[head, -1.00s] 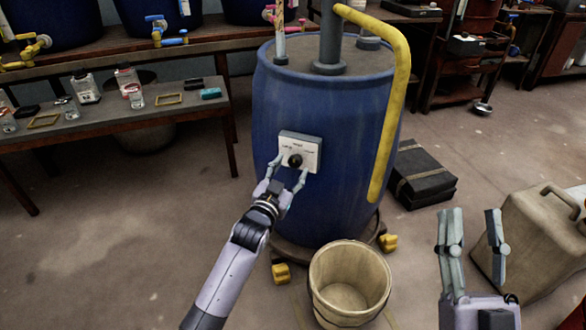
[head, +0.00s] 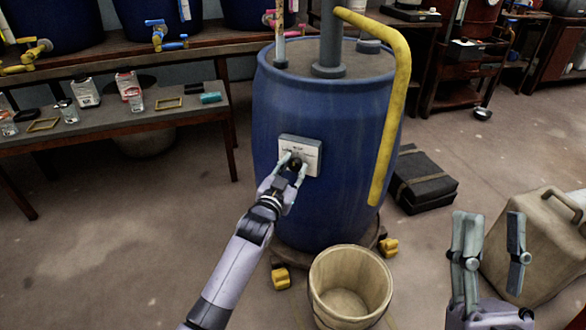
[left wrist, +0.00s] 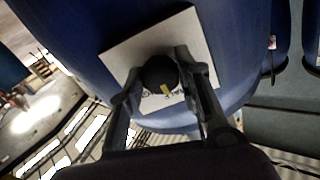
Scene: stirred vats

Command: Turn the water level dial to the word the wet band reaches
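The water level dial is a round black knob (head: 295,163) on a pale plate (head: 312,147) on the front of the blue vat (head: 345,190). Small words on the plate are too small to read. In the left wrist view the knob (left wrist: 160,72) has a yellow mark at its lower edge, toward partly covered lettering. My left gripper (head: 293,167) has its fingers on both sides of the knob, apparently closed against it. A pale upright rod (head: 281,45) stands on the vat top; I cannot make out a wet band. My right gripper (head: 492,245) is open and empty.
A beige bucket (head: 350,285) stands before the vat. A yellow pipe (head: 393,110) runs down its right side. A black case (head: 422,182) and a beige jerrycan (head: 535,245) are on the right. A bench (head: 110,125) with bottles is on the left.

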